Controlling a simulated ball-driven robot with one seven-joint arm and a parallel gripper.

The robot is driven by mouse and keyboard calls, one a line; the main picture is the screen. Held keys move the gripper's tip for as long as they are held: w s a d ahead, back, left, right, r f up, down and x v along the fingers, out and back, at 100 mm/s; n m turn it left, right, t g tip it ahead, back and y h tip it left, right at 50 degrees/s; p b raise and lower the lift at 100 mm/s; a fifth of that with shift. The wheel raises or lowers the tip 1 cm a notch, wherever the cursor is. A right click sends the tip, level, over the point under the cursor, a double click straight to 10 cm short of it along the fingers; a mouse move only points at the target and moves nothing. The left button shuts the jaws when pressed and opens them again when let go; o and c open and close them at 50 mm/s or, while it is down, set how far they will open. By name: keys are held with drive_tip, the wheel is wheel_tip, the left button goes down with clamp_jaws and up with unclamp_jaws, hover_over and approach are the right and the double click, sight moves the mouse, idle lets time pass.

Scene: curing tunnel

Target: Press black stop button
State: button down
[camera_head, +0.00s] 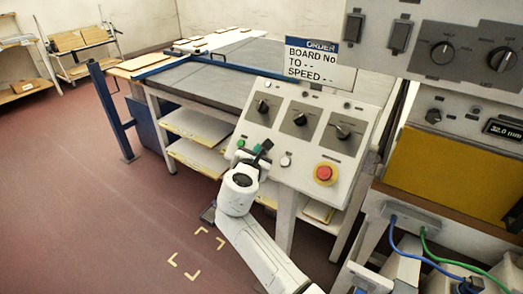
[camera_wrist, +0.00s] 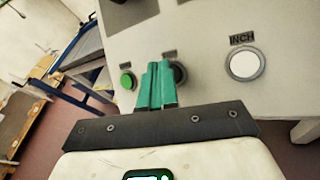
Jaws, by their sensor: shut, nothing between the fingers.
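The black stop button (camera_wrist: 179,74) is a round dark button on the sloping control panel. In the wrist view it shows just right of my fingertips and is partly covered by them. My gripper (camera_wrist: 158,65) has teal fingers, closed together and empty, pointing at the panel between the green button (camera_wrist: 127,81) and the black one. Whether the fingertips touch the panel or the black button cannot be told. In the head view my gripper (camera_head: 257,149) is at the panel's lower left, where the black button cannot be made out clearly.
A white button (camera_wrist: 244,64) labelled INCH is right of the black one. A red mushroom button (camera_head: 324,172) on yellow sits at the panel's lower right. Rotary knobs (camera_head: 300,119) line the panel above. A cabinet with a yellow panel (camera_head: 455,175) stands at right. Floor at left is clear.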

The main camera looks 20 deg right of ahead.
drive_tip(key=shift+s+a+r, duration=0.15)
drive_tip(key=shift+a+r, duration=0.1)
drive_tip(key=shift+r, duration=0.05)
drive_tip(key=s+a+r+p, duration=0.1)
drive_tip(key=p, duration=0.1)
drive_tip(key=s+a+r+p, duration=0.1)
drive_tip(key=a+r+p, duration=0.1)
drive_tip(key=p, duration=0.1)
drive_tip(key=shift+r, duration=0.25)
idle(0.7)
